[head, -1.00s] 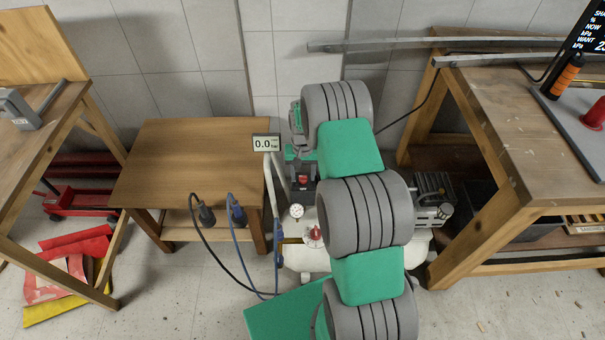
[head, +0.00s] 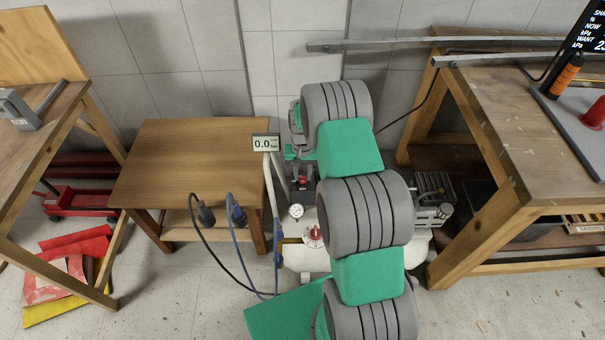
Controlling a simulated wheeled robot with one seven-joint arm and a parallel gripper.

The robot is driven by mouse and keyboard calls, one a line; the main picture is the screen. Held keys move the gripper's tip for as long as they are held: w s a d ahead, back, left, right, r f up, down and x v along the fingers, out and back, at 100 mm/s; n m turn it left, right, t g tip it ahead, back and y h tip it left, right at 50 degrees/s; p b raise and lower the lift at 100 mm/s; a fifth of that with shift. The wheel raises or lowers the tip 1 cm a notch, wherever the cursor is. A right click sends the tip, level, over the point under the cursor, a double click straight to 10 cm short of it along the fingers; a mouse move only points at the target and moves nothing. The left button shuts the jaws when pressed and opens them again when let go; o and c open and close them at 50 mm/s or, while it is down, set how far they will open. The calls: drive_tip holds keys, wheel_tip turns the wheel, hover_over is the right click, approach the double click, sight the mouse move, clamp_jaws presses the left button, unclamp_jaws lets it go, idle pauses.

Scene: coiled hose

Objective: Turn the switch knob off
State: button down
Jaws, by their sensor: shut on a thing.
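The switch (head: 302,184) is a dark box with a red knob, on the white compressor just left of my arm in the head view. My gripper (head: 301,170) reaches down from the far end of my grey and green arm and is shut on the switch knob. My wrist and the jaws cover much of the knob, so its exact angle cannot be read.
A round gauge (head: 296,211) and a red regulator knob (head: 315,233) sit below the switch. A bare wooden table (head: 185,160) stands left, with two hanging plugs and hoses at its front. A workbench (head: 525,140) stands right. Red and yellow cloths lie on the floor.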

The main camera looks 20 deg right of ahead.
drive_tip(key=shift+n, duration=0.3)
drive_tip(key=n+b, duration=0.2)
drive_tip(key=n, duration=0.1)
drive_tip(key=shift+f, duration=0.1)
drive_tip(key=n+b, duration=0.2)
drive_tip(key=n, duration=0.3)
drive_tip(key=shift+n, duration=0.4)
drive_tip(key=n+b, duration=0.1)
drive_tip(key=n, duration=0.3)
drive_tip(key=shift+n+b, duration=0.6)
drive_tip(key=shift+n, duration=1.6)
drive_tip(key=shift+r, duration=0.2)
drive_tip(key=c, duration=1.1)
unclamp_jaws()
